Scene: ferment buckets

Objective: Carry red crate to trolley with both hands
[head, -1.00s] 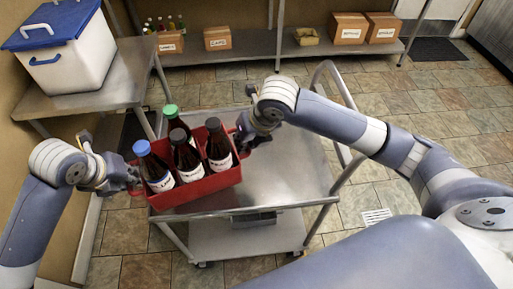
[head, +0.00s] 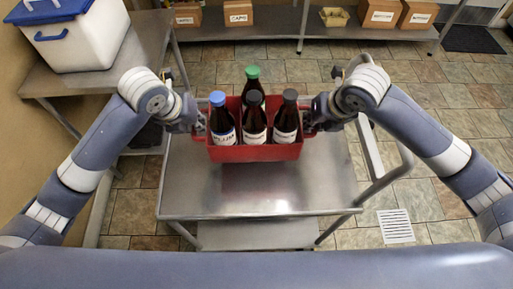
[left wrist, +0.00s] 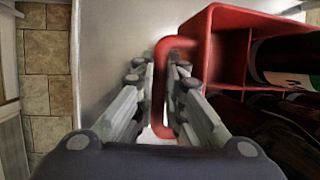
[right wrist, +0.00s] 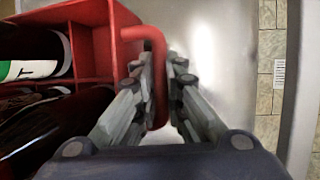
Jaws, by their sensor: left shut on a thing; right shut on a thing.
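The red crate (head: 255,153) is level and square to me over the far half of the steel trolley's top (head: 260,190). I cannot tell whether its base touches the top. It holds several dark bottles, one with a blue cap (head: 217,98), one with a green cap (head: 252,72) and others with dark caps. My left gripper (head: 197,122) is shut on the crate's left handle (left wrist: 163,90). My right gripper (head: 313,120) is shut on its right handle (right wrist: 157,75). Both red handles show between the fingers in the wrist views.
A metal table (head: 110,85) at the left bears a white bin with a blue lid (head: 75,40). A low shelf at the back (head: 300,42) bears cardboard boxes (head: 238,15). The trolley's near half is bare. Its rail (head: 385,180) stands at the right.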

